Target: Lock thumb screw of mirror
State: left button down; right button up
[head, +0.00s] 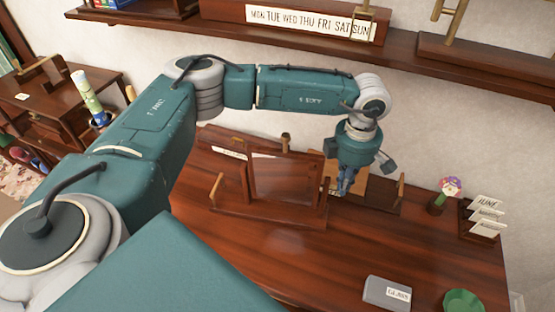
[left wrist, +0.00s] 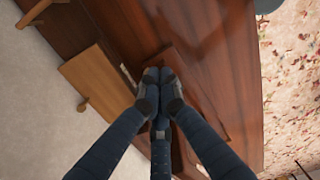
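The mirror (head: 285,180) stands in a dark wooden frame on a stand (head: 265,212) on the desk. A light wooden knob (head: 217,187) shows at the stand's left side. My left gripper (head: 347,188) points down just right of the mirror, close to the stand's right post. In the left wrist view my left gripper (left wrist: 160,100) has its fingers drawn together at the tips, over dark wood. I cannot see anything between the tips. Any thumb screw on the right side is hidden by the gripper. My right gripper is not in view.
A grey box (head: 387,292) and green dish (head: 463,301) are at the front right of the desk (head: 300,265). A flower pot (head: 438,204) and card holder (head: 482,220) stand at right. A wall shelf (head: 480,68) runs above the arm. The desk's front middle is clear.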

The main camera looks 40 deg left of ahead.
pick_arm(q)
jog(key=shift+s+r, duration=0.1)
jog(key=shift+r, duration=0.35)
dwell(0.3)
jog(key=shift+w+a+b, duration=0.2)
jog(key=shift+w+b, duration=0.15)
jog(key=shift+w, duration=0.25)
jog(key=shift+f, duration=0.1)
